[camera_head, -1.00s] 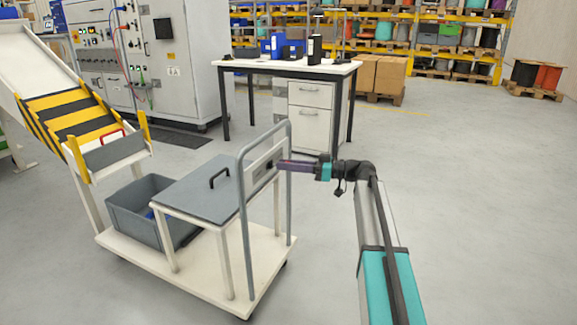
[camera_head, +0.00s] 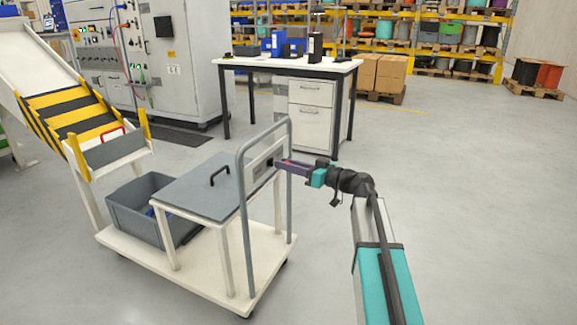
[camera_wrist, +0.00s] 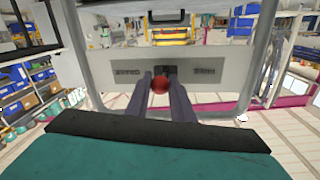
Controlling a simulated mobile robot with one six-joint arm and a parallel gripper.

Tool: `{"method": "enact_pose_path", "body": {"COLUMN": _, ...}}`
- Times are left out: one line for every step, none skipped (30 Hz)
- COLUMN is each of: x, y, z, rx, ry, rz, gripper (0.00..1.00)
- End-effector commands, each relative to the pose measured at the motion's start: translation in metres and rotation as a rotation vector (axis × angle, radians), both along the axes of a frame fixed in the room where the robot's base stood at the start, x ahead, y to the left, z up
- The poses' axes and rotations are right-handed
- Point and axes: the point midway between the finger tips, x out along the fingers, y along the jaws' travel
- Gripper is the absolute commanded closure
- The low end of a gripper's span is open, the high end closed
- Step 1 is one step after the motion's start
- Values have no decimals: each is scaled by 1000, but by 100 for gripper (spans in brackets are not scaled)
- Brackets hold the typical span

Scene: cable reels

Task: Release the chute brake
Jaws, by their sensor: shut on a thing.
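A pale panel (camera_head: 262,168) is fixed across the grey tube handle frame (camera_head: 241,215) of a white trolley. In the wrist view the panel (camera_wrist: 105,72) carries two dark labels, too blurred to read, one on each side of a dark slot block (camera_wrist: 173,74). A lever with a red ball knob (camera_wrist: 160,85) stands out from the block. My gripper (camera_head: 279,163) is at the panel's face. Its purple-grey fingers (camera_wrist: 160,86) are shut on the red knob, one on each side. In the head view the fingers hide the knob.
The trolley (camera_head: 190,277) has a grey lid with a black handle (camera_head: 219,176) and a grey bin (camera_head: 131,215). A striped chute (camera_head: 75,110) ends at its left. A workbench (camera_head: 288,66) stands behind. Floor at right is clear.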

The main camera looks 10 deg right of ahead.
Motion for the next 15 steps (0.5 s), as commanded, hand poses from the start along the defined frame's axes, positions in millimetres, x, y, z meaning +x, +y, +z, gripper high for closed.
{"method": "enact_pose_path", "body": {"x": -5, "y": 2, "z": -1, "rx": 1, "ry": -2, "rz": -23, "gripper": 100}}
{"method": "enact_pose_path", "body": {"x": -6, "y": 3, "z": -1, "rx": 0, "ry": -1, "rz": -37, "gripper": 100}}
{"method": "enact_pose_path", "body": {"x": -7, "y": 4, "z": -1, "rx": 0, "ry": -2, "rz": -56, "gripper": 100}}
{"method": "enact_pose_path", "body": {"x": -7, "y": 4, "z": -1, "rx": 0, "ry": -2, "rz": -73, "gripper": 100}}
{"method": "enact_pose_path", "body": {"x": -8, "y": 4, "z": -1, "rx": 0, "ry": -2, "rz": -87, "gripper": 100}}
{"method": "enact_pose_path", "body": {"x": -9, "y": 5, "z": -1, "rx": -1, "ry": -2, "rz": -107, "gripper": 100}}
{"method": "enact_pose_path", "body": {"x": -10, "y": 5, "z": -1, "rx": 0, "ry": -1, "rz": -122, "gripper": 100}}
{"method": "enact_pose_path", "body": {"x": -10, "y": 6, "z": -1, "rx": 0, "ry": -1, "rz": -138, "gripper": 100}}
{"method": "enact_pose_path", "body": {"x": -11, "y": 7, "z": -1, "rx": 1, "ry": -1, "rz": -158, "gripper": 100}}
{"method": "enact_pose_path", "body": {"x": -12, "y": 7, "z": -1, "rx": 1, "ry": -1, "rz": -174, "gripper": 100}}
{"method": "enact_pose_path", "body": {"x": -13, "y": 8, "z": -1, "rx": 1, "ry": -2, "rz": -189, "gripper": 100}}
{"method": "enact_pose_path", "body": {"x": -13, "y": 9, "z": -2, "rx": -1, "ry": -2, "rz": -210, "gripper": 100}}
{"method": "enact_pose_path", "body": {"x": -14, "y": 9, "z": -1, "rx": 0, "ry": -2, "rz": -227, "gripper": 100}}
{"method": "enact_pose_path", "body": {"x": -15, "y": 10, "z": -1, "rx": 0, "ry": -2, "rz": -243, "gripper": 100}}
{"method": "enact_pose_path", "body": {"x": -16, "y": 11, "z": -1, "rx": 0, "ry": -2, "rz": -264, "gripper": 100}}
